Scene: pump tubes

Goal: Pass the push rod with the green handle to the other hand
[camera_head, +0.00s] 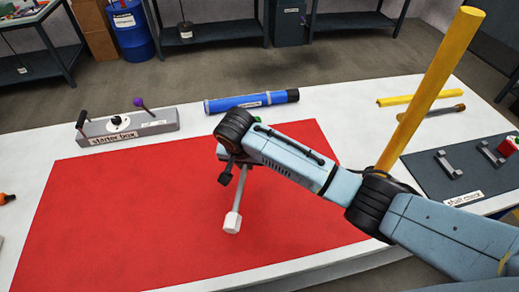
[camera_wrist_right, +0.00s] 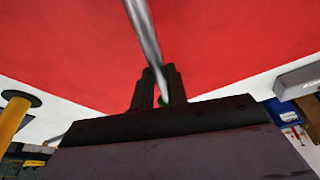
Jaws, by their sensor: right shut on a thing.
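My right gripper (camera_head: 229,178) is over the red mat (camera_head: 130,215) in the head view. It is shut on the push rod (camera_head: 236,195), a grey metal shaft with a pale block-shaped end that points down toward the front of the mat. In the right wrist view the shaft (camera_wrist_right: 147,38) runs up and away from between the fingers (camera_wrist_right: 158,90). A small bit of the green handle (camera_wrist_right: 162,102) shows between the fingers; the rest of it is hidden. My left gripper is not in view.
A grey starter box (camera_head: 128,127) with levers stands at the mat's back left. A blue tube (camera_head: 251,102) lies behind the mat. A dark tray (camera_head: 425,172) with grey handles is at the right. A yellow post (camera_head: 430,85) rises behind my right arm. The mat's left half is clear.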

